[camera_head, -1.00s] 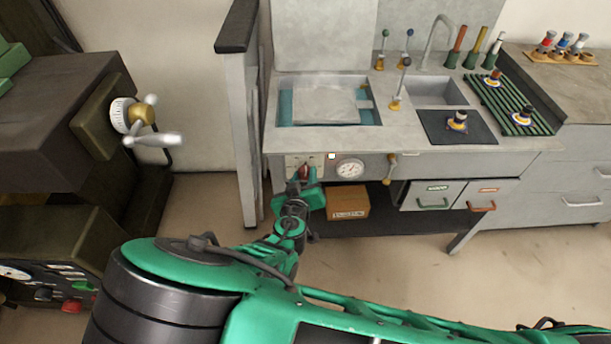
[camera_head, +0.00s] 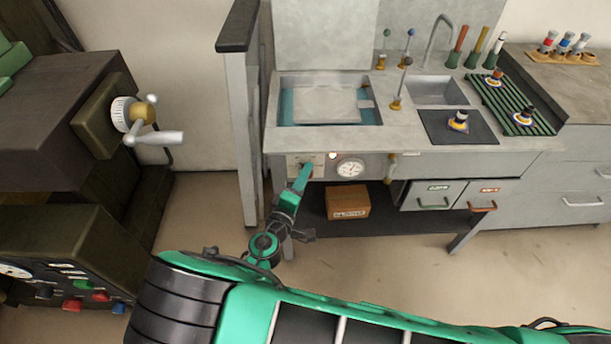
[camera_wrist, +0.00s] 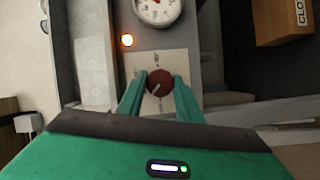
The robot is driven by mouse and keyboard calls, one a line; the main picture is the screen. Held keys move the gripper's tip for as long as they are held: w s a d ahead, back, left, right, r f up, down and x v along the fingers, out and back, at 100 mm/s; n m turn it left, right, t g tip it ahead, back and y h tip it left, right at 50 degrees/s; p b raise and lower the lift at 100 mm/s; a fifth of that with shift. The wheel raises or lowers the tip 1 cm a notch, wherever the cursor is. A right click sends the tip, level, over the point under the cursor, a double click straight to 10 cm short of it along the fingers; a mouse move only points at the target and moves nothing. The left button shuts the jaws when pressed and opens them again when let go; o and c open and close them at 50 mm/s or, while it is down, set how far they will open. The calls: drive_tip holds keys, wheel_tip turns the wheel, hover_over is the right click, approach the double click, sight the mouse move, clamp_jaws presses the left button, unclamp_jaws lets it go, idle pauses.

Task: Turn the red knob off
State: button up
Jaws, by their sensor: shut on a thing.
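The red knob (camera_wrist: 159,80) sits on a pale plate on the bench's front panel. Its white mark points to the lower left in the wrist view. My gripper (camera_wrist: 159,92) is shut on the knob, one green finger on each side of it. In the head view my gripper (camera_head: 303,174) reaches up to the panel and hides the knob. A small indicator light beside the plate glows orange in the wrist view (camera_wrist: 127,41) and shows in the head view (camera_head: 332,156).
A round white gauge (camera_head: 350,168) is on the panel right of the knob. A brass-coloured handle (camera_head: 391,167) is farther right. A cardboard box (camera_head: 347,200) lies on the shelf below. A grey upright panel (camera_head: 242,130) stands close on the left.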

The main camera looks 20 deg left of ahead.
drive_tip(key=shift+f+n+t+y, duration=0.2)
drive_tip(key=shift+n+t, duration=0.55)
drive_tip(key=shift+n, duration=1.35)
drive_tip(key=shift+f+n+t+y, duration=0.15)
drive_tip(key=shift+n+t, duration=0.6)
drive_tip(key=shift+n, duration=1.35)
drive_tip(key=o, duration=1)
drive_tip(key=shift+f, duration=0.1)
drive_tip(key=shift+s, duration=0.15)
